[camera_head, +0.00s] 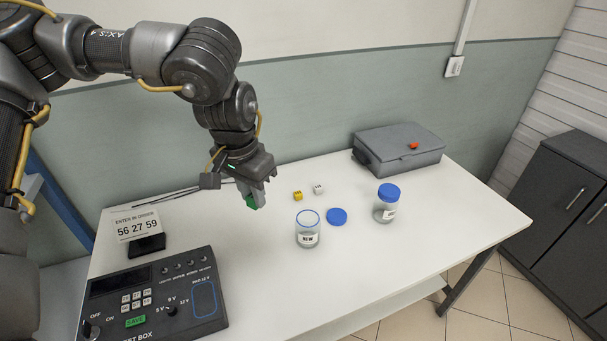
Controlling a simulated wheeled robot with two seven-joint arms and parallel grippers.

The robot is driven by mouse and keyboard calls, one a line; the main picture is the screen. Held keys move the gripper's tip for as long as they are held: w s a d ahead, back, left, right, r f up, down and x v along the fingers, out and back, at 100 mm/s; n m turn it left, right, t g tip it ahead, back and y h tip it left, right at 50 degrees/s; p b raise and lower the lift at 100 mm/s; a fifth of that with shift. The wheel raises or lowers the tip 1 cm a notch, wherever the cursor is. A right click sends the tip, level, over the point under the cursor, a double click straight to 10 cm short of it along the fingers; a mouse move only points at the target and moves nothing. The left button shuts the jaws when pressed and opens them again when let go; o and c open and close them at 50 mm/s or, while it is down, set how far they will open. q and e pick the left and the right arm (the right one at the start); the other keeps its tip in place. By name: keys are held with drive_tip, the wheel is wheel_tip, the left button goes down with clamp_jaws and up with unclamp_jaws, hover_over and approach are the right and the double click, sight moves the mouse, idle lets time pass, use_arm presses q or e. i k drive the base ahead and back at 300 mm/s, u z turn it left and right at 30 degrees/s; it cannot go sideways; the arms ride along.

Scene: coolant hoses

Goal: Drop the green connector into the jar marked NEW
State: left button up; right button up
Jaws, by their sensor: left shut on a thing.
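My left gripper (255,195) points down above the white table, left of the jars, and is shut on the green connector (251,202). Only the lower part of the connector shows below the fingers. The jar marked NEW (308,237) is clear glass with a blue rim. It stands upright and open on the table, to the right of and nearer than the gripper. A blue lid (337,216) lies on the table beside it. My right gripper is not in view.
A second jar (385,211) with a blue lid on stands farther right. A grey case (398,148) sits at the back right. A test box (155,300) and a number sign (137,226) are at the left.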

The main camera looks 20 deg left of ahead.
sight(310, 238)
drive_tip(key=z, duration=1.55)
drive_tip(key=i, duration=1.4)
drive_tip(key=u, duration=2.95)
